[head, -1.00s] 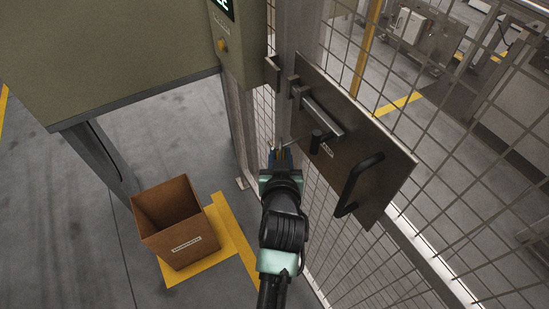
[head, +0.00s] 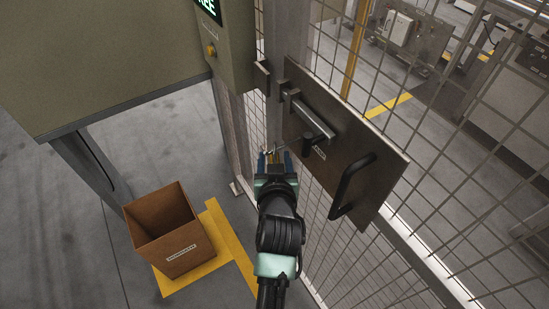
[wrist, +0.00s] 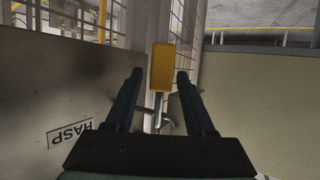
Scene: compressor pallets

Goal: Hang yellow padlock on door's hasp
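The yellow padlock (wrist: 161,68) is between my two fingers in the wrist view, with a visible gap on each side. Its grey shackle points toward a thin metal piece; whether it passes through is unclear. The wrist view is upside down, so the body hangs below its shackle. The hasp's bolt bar (head: 311,117) lies on that plate. A label reading HASP (wrist: 69,133) shows inverted in the wrist view.
A black pull handle (head: 350,185) sticks out from the plate. A mesh fence (head: 450,130) runs along the right. A brown box (head: 170,232) stands on yellow floor marking at left. A green-grey cabinet (head: 110,60) overhangs at upper left. Floor around the box is clear.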

